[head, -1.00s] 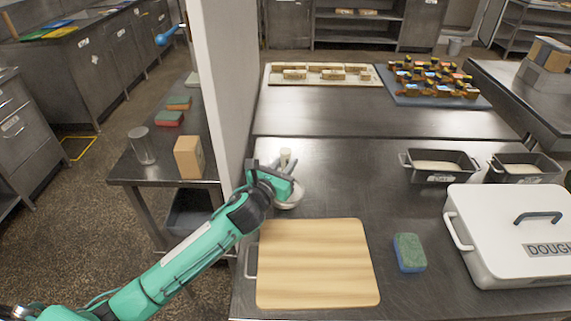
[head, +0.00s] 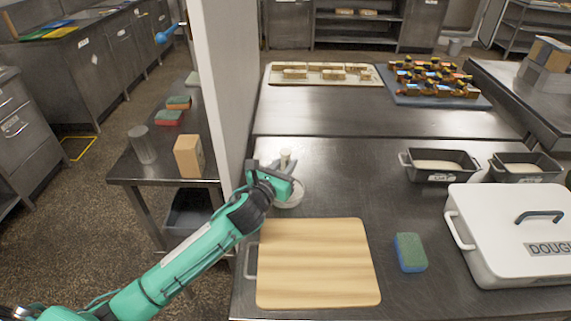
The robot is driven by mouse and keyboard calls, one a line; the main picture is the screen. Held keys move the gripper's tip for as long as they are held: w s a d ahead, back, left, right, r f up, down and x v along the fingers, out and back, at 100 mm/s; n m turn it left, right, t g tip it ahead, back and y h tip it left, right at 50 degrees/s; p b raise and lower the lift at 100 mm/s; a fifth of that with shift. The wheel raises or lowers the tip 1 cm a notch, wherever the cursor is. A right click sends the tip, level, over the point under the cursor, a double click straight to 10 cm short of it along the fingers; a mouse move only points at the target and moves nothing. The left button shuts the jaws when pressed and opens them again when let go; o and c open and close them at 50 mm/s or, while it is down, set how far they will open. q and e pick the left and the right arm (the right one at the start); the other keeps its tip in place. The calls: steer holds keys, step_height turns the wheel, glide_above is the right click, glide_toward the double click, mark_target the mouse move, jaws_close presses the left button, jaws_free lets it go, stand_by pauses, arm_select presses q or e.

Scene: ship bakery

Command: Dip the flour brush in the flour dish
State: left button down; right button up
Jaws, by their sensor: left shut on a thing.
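My left gripper (head: 286,174) is at the back left of the near steel table, close to the partition wall. It is shut on the flour brush (head: 286,158), whose pale upper end sticks up between the fingers. The flour dish (head: 292,198), a small round white dish, stands right below the gripper and is partly covered by it. The lower end of the brush is hidden, so I cannot tell whether it touches the flour. My right gripper is not in view.
A wooden board (head: 315,262) lies in front of the dish. A green and blue sponge (head: 410,252) and a white lidded dough box (head: 515,235) are to the right. Dark tins (head: 440,178) stand at the back right. The partition wall (head: 222,90) is close on the left.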

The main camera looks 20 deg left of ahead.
mark_target(285, 151)
arm_select(q)
steer(key=shift+f, duration=0.5)
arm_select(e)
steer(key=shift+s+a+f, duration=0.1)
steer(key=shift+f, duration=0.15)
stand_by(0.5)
arm_select(q)
steer(key=shift+r, duration=0.3)
steer(key=shift+r+p, duration=0.25)
steer(key=shift+p, duration=0.05)
step_height(285, 151, up, 2)
steer(key=shift+p, duration=1.05)
steer(key=shift+r+p, duration=0.35)
steer(key=shift+p, duration=0.05)
step_height(285, 151, up, 3)
steer(key=p, duration=0.3)
steer(key=shift+r+p, duration=0.2)
steer(key=shift+p, duration=0.1)
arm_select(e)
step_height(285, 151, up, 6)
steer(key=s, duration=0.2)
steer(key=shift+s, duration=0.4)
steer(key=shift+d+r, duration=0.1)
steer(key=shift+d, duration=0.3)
